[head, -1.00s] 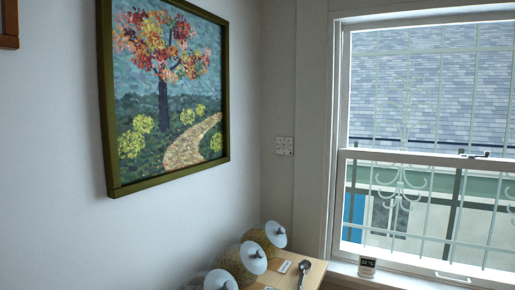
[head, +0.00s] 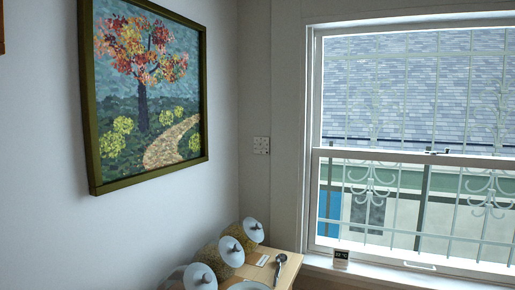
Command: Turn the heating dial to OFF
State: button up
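I see no heating dial that I can make out in the head view. A small white plate with small marks (head: 261,145) is on the wall left of the window; whether it is a switch, socket or control is too small to tell. A small dark-faced display (head: 341,259) with pale digits stands on the window sill. My gripper is not in view.
A wooden table (head: 290,270) stands in the corner at the bottom, with several round vessels with pale cone-like tops (head: 231,251) and a dark-ended utensil (head: 279,266). A framed tree painting (head: 145,95) hangs on the left wall. A barred window (head: 415,130) fills the right.

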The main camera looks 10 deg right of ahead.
aim_at(260, 146)
jog(key=z, duration=1.3)
jog(key=i, duration=2.3)
jog(key=u, duration=1.55)
